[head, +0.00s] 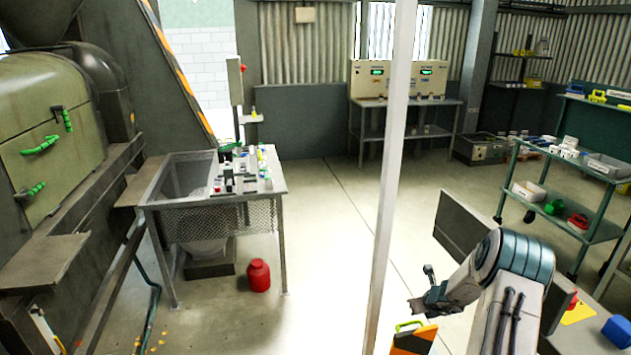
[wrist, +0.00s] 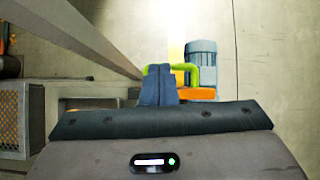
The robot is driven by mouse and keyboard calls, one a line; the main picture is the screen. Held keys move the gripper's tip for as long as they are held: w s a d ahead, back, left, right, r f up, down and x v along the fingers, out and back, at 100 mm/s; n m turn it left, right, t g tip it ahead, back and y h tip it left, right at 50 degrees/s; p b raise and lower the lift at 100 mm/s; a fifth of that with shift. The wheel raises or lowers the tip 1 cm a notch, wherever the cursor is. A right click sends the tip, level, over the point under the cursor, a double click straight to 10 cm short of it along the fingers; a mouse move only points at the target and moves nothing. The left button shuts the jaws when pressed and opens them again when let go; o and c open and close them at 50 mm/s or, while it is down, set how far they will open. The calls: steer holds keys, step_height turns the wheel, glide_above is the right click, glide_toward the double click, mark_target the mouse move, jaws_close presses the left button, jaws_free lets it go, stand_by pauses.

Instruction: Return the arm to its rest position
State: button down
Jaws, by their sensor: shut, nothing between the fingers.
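My gripper (head: 431,288) hangs at the lower right in the head view, at the end of my folded arm. In the wrist view its dark blue fingers (wrist: 156,86) are together with nothing between them. Just below it in the head view is an orange and black object with a green handle (head: 413,338). That object's green handle also shows behind the fingers in the wrist view (wrist: 213,72). I cannot tell how far the gripper is from it.
A pale post (head: 391,180) stands left of the gripper. A work table (head: 270,187) with small items and a red container (head: 259,275) stand at left. A green cart (head: 590,215) is at right. A blue block (head: 617,331) lies at the lower right. The middle floor is clear.

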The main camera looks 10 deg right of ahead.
steer(key=s+a+r+n+g+y, duration=0.1)
steer(key=s+a+r+n, duration=0.4)
steer(key=a+r+n, duration=0.6)
steer(key=s+a+r+n+g+y, duration=0.15)
steer(key=s+a+r+n, duration=0.35)
steer(key=a+r, duration=0.55)
steer(key=s+a+r+n+g, duration=0.1)
steer(key=s+a+r+n, duration=0.3)
steer(key=s+r+n, duration=0.45)
steer(key=s+d+n+g+h, duration=0.1)
steer(key=s+n+h, duration=0.2)
steer(key=s+n, duration=0.6)
steer(key=s, duration=0.9)
steer(key=shift+s+d+r+h, duration=0.2)
steer(key=shift+s+r+h, duration=0.05)
steer(key=shift+h, duration=0.1)
steer(key=shift+d, duration=0.1)
